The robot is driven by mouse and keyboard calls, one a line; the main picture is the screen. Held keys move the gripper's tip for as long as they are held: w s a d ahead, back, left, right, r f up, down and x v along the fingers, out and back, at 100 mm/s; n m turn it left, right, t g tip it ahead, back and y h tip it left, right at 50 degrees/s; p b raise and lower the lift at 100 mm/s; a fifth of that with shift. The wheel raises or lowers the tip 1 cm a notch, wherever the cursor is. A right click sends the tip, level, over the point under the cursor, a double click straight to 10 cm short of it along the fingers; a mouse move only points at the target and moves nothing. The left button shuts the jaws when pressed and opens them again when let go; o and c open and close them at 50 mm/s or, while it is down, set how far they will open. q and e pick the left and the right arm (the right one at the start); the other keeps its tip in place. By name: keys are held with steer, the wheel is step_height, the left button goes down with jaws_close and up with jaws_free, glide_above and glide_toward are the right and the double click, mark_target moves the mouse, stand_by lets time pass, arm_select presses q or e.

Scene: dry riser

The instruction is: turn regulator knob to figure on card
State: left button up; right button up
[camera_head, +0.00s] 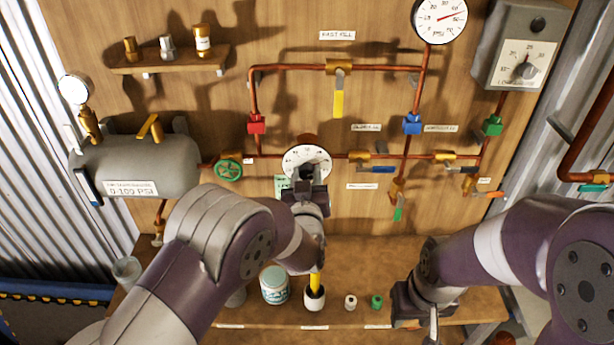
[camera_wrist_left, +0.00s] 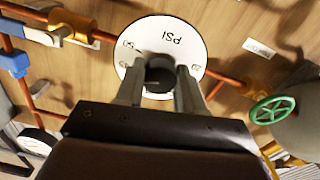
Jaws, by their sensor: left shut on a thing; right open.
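The regulator's round white dial (camera_head: 304,154) is at the middle of the wooden board, its lower part hidden behind my left gripper. My left gripper (camera_head: 306,176) is in front of this dial. In the left wrist view, my left gripper (camera_wrist_left: 159,82) is shut on the black regulator knob (camera_wrist_left: 158,72), with one finger on each side. The dial (camera_wrist_left: 175,37) shows there upside down with "PSI" on it. A pale green card (camera_head: 281,186) is left of the gripper, partly covered, its figure unreadable. My right gripper (camera_head: 416,306) is open over the right part of the bench.
A green handwheel (camera_head: 229,170) and a grey tank (camera_head: 135,165) are left of the dial. Copper pipes with coloured valves cross the board. A jar (camera_head: 274,284), a white cup (camera_head: 314,299) and small fittings stand on the bench (camera_head: 345,262) below.

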arm_select(q)
steer(key=n+b, duration=0.5)
steer(key=b, duration=0.3)
steer(key=n+b, duration=0.6)
steer(key=b, duration=0.3)
steer(key=n+b, duration=0.6)
steer(key=b, duration=0.2)
steer(key=shift+d+f+y, duration=0.1)
steer(key=shift+f+y, duration=0.15)
steer(key=shift+y, duration=0.05)
steer(key=n+b, duration=0.2)
steer(key=shift+r+b, duration=0.1)
steer(key=shift+b, duration=0.2)
steer(key=shift+r+n+b, duration=0.15)
steer(key=shift+n+b, duration=0.7)
steer(key=shift+n, duration=0.75)
steer(key=o, duration=1)
steer(key=shift+r, duration=0.1)
steer(key=shift+o, duration=0.2)
steer(key=shift+s, duration=0.1)
